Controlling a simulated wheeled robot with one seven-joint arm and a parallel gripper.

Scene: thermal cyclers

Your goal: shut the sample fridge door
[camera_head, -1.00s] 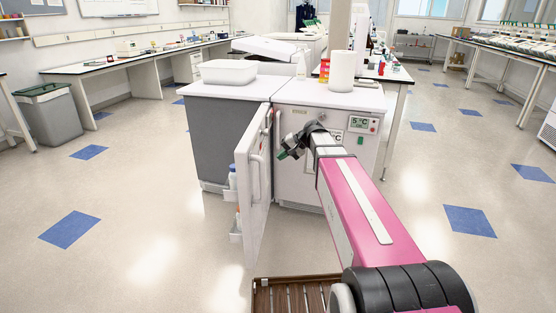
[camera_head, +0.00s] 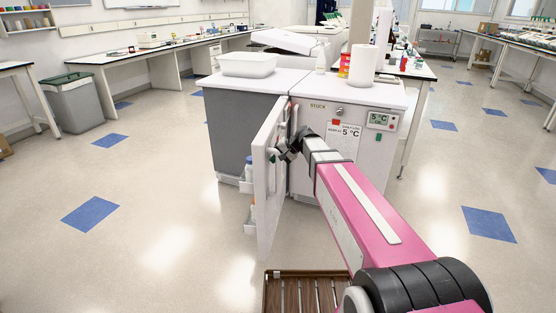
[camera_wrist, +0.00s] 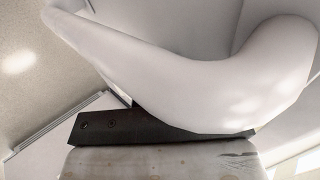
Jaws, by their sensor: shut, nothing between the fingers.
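The sample fridge door (camera_head: 266,195) stands open, jutting toward me, seen nearly edge-on. Its inner side faces left and carries shelves with bottles (camera_head: 250,170). Its outer side faces right and has a white handle (camera_head: 273,170). My gripper (camera_head: 281,153) is shut and empty, on the outer side of the door, close to the handle's upper part. In the wrist view, the pale curved handle (camera_wrist: 200,85) fills the picture just in front of my dark gripper (camera_wrist: 160,125). I cannot tell whether they touch.
The grey-sided unit (camera_head: 232,125) has a white tub (camera_head: 249,64) on top. A white cabinet (camera_head: 375,150) marked STOCK, with a 5 °C display, stands beside it. A brown slatted surface (camera_head: 305,293) is low in front. Floor left of the door is clear.

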